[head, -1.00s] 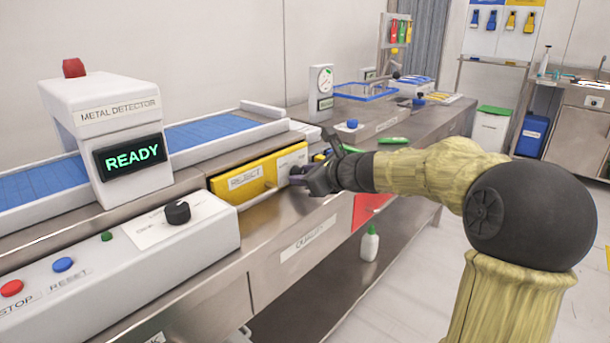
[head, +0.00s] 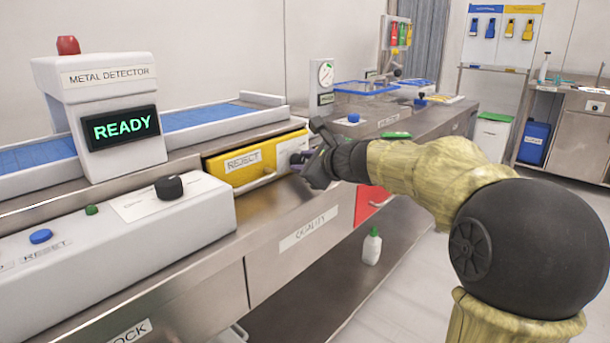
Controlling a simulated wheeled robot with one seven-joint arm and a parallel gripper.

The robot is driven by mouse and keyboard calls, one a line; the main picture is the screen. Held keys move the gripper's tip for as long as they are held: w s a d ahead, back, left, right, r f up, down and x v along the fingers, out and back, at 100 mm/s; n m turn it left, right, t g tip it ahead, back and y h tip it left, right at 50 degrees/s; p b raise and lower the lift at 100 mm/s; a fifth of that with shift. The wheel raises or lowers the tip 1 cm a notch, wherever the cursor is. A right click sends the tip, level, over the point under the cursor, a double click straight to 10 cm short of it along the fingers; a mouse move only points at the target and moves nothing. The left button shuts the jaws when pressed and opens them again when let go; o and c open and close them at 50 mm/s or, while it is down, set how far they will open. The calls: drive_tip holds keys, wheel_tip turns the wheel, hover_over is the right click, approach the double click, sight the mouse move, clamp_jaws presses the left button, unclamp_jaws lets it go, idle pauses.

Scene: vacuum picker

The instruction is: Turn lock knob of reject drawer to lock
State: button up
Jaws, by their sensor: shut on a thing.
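The yellow reject drawer (head: 225,169) is in the left middle of the head view, below the blue conveyor, with a REJECT label and a pale handle. A white plate (head: 291,146) is at the right end of its front. My gripper (head: 300,163) is at this plate, coming from the right. It is shut on the lock knob, which is mostly hidden behind the dark fingers. The knob's angle cannot be made out.
The metal detector (head: 104,103) stands at left with a READY screen. The control box (head: 120,215) with a black dial and buttons is in front of it. A steel counter (head: 330,118) carries a gauge and a blue tray. A white bottle (head: 372,246) stands below.

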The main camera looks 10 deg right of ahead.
drive_tip(key=shift+n, duration=0.3)
drive_tip(key=o, duration=1)
drive_tip(key=shift+p+v, duration=1.45)
drive_tip(key=shift+v, duration=7.25)
drive_tip(key=shift+s+a+f, duration=0.1)
drive_tip(key=shift+a+f, duration=0.05)
drive_tip(key=shift+a, duration=0.05)
